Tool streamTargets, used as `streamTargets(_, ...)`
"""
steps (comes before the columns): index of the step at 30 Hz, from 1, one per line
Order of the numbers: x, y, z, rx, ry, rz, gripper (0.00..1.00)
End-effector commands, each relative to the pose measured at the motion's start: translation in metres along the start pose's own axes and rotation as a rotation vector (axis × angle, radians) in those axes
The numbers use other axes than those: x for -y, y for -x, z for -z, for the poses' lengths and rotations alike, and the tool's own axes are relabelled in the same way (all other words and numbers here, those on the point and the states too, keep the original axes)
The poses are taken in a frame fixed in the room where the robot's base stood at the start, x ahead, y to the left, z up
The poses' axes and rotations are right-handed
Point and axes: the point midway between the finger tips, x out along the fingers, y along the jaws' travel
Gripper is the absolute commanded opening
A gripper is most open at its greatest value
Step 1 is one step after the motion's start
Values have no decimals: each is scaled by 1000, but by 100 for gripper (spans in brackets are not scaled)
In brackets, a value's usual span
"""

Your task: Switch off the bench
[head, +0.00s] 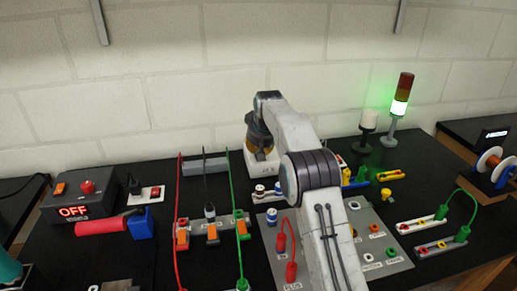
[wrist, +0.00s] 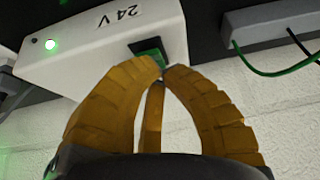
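A white box marked 24 V (wrist: 75,55) fills the upper left of the wrist view, upside down there. It has a lit green lamp (wrist: 50,44) and a green rocker switch (wrist: 148,47) in a dark frame. My gripper (wrist: 164,70) has its orange fingers drawn together, tips at the switch's lower edge; I cannot tell whether they touch it. In the head view the white box (head: 262,167) is partly hidden under my gripper. A dark box with a lit OFF sign (head: 74,211) stands at the left, with a red button (head: 87,187) and orange switch (head: 60,189).
A power strip (head: 150,194) with a black plug and red switch lies beside the OFF box. A signal tower (head: 399,104) glows green at the back right. Red, black and green cables rise over a terminal block (head: 211,236). A grey panel (head: 385,265) lies under my arm.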

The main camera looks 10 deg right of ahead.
Motion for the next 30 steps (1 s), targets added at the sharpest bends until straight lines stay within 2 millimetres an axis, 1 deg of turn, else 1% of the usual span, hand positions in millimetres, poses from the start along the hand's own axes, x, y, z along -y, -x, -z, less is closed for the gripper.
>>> streamTargets(7,0,-1,0,-1,0,0,0)
streamTargets(16,0,-11,-6,-65,0,0,0)
streamTargets(18,0,-5,-2,-67,0,0,0)
streamTargets(30,0,-4,0,-64,0,0,0)
